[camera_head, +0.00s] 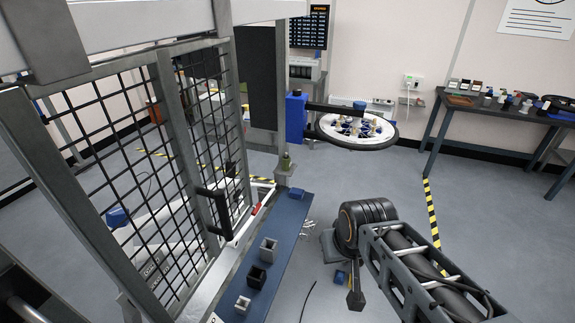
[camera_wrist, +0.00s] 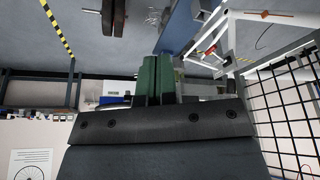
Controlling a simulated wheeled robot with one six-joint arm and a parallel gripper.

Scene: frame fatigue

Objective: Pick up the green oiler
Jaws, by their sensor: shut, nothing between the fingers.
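The green oiler (camera_head: 285,161) is a small olive-green bottle in the head view. It stands upright on a small support by the grey post, at the far end of the blue shelf. In the wrist view, which is upside down, my gripper (camera_wrist: 157,60) shows as two green fingers close together with nothing held between them. I cannot pick out the oiler there. The gripper is apart from the oiler. My fingers are not clearly visible in the head view.
A mesh guard (camera_head: 140,160) stands left. A wheel-shaped tray (camera_head: 355,130) with parts stands behind. A dark workbench (camera_head: 465,112) is at the right wall. The floor between is mostly clear.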

